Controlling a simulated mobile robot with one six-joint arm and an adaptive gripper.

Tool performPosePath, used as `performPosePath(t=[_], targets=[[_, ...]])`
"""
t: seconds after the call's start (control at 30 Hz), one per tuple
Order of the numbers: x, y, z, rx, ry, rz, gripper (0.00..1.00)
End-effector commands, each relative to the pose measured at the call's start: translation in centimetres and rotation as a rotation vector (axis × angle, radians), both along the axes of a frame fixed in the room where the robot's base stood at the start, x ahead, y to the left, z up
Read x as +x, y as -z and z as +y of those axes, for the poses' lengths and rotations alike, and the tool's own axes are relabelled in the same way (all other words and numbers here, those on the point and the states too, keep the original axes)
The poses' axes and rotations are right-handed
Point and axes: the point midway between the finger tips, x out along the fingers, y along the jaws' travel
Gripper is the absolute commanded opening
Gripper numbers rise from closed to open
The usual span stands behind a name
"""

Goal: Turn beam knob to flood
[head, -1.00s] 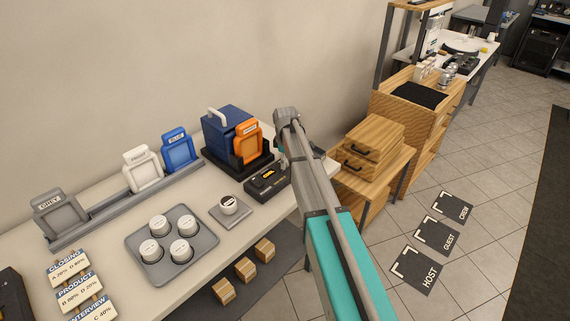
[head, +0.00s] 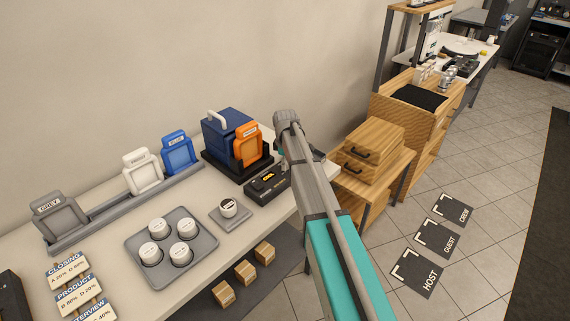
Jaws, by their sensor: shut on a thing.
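A black control box (head: 267,180) lies on the white counter in front of the dark blue box. Its small lit display shows yellow text that seems to read COOL. My arm crosses the picture and ends over the box's right end. My gripper (head: 284,159) points down there, mostly hidden behind my arm. It is shut on what seems to be a knob of the control box. The knob itself is hidden or too small to make out, so I cannot tell which knob it is or its setting.
A dark blue box (head: 231,128) with an orange frame (head: 248,146) stands behind the control box. A grey pad with a white-topped puck (head: 229,208) and a grey tray (head: 133,246) of several pucks lie to the left. Wooden drawers (head: 372,150) stand to the right.

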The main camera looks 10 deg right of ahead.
Motion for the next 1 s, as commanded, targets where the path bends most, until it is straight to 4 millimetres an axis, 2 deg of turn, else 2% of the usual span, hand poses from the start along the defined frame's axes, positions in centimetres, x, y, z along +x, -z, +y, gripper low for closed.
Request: performPosePath(t=[0.27,0.47,1.0], targets=[[-0.25,0.03,0.12,0.005,0.067,0.005,0.00],[-0.28,0.05,0.12,0.004,0.183,0.006,0.00],[-0.34,0.06,0.12,0.002,0.672,0.007,0.00]])
